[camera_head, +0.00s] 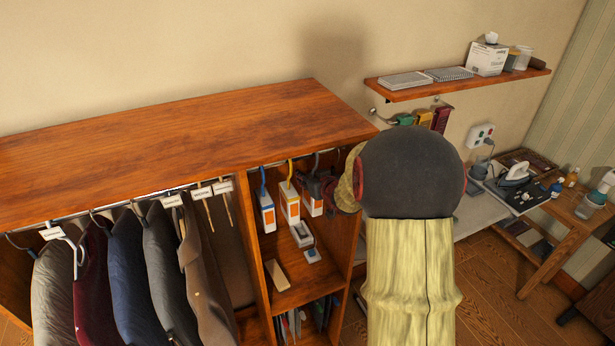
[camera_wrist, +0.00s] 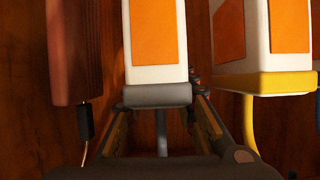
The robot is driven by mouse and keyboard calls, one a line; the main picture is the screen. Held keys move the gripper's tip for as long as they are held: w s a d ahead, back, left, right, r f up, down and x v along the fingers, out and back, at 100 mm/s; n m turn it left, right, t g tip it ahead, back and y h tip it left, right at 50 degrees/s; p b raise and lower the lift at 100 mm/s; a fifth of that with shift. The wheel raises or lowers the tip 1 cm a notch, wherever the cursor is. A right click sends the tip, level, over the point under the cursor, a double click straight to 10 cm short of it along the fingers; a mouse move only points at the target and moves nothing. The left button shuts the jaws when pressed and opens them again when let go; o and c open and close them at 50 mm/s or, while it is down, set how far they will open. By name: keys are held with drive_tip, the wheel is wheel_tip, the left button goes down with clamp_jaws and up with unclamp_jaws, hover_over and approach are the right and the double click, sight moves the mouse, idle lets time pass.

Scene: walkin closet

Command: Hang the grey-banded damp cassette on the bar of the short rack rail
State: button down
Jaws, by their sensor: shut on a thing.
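The grey-banded damp cassette (camera_wrist: 158,60) is white with an orange label and a grey band at its hook end. My gripper (camera_wrist: 160,105) is shut on it at the grey band, one finger on each side. In the head view the cassette (camera_head: 312,204) hangs upright under the short rack rail (camera_head: 301,158), in the right-hand bay. Its grey hook (camera_head: 316,160) reaches up to the bar's height; I cannot tell whether it rests on the bar. My arm hides part of the cassette and the bar's right end.
A yellow-banded cassette (camera_head: 290,201) hangs close on the left, with a blue-hooked cassette (camera_head: 267,212) beyond. A brown ribbed block (camera_wrist: 75,50) is close on the other side. Jackets (camera_head: 135,262) fill the left bay.

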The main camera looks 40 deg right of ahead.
drive_tip(key=c, duration=1.4)
unclamp_jaws()
drive_tip(key=shift+o, duration=0.3)
drive_tip(key=v, duration=1.2)
drive_tip(key=shift+w+a, duration=0.1)
